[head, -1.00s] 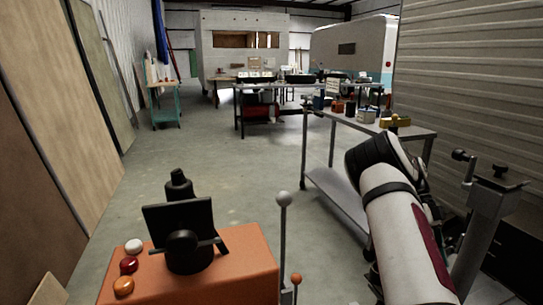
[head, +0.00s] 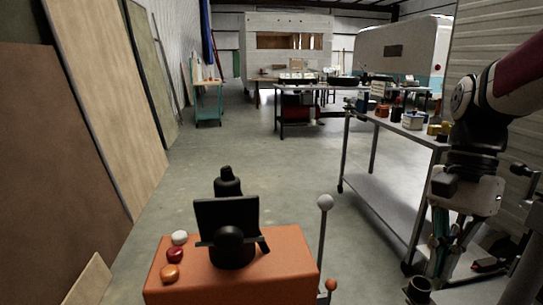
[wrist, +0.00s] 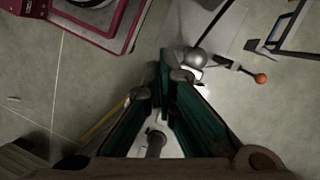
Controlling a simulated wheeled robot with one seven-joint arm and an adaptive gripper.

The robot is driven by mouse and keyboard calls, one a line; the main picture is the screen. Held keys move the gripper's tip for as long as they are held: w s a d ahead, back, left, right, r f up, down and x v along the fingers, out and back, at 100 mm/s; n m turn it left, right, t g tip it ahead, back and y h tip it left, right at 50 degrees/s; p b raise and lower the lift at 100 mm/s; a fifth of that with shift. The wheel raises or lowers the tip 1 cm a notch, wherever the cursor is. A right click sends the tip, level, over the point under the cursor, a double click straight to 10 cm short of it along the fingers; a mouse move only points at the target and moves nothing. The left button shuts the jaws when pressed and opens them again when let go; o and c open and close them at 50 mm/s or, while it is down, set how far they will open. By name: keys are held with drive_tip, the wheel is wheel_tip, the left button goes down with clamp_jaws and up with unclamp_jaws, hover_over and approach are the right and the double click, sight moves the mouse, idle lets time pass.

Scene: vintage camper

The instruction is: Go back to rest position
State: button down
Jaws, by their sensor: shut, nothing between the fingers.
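My gripper (head: 450,250) hangs at the right of the head view, pointing down, beside the metal workbench. Its tips are hard to make out there. In the wrist view its green-lined fingers (wrist: 173,75) meet at their tips, with nothing held between them.
A metal workbench (head: 385,210) with jars and cans stands at the right, close to my arm, beside the corrugated wall. Large panels (head: 105,90) lean at the left. A workbench (head: 312,92) stands farther back. The concrete floor (head: 270,165) is clear in the middle.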

drive_tip(key=s+a+f+n+t+h, duration=0.1)
drive_tip(key=s+a+n+t, duration=0.1)
drive_tip(key=s+a+n, duration=0.45)
drive_tip(key=s+a+f+n+t+h, duration=0.1)
drive_tip(key=s+a+f+n, duration=0.15)
drive_tip(key=s+n, duration=0.6)
wheel_tip(320, 180, up, 31)
drive_tip(key=s+m+t+p, duration=0.1)
drive_tip(key=t+p, duration=0.3)
drive_tip(key=p, duration=2.4)
drive_tip(key=shift+s+m, duration=0.3)
drive_tip(key=shift+m, duration=0.2)
drive_tip(key=shift+f, duration=0.1)
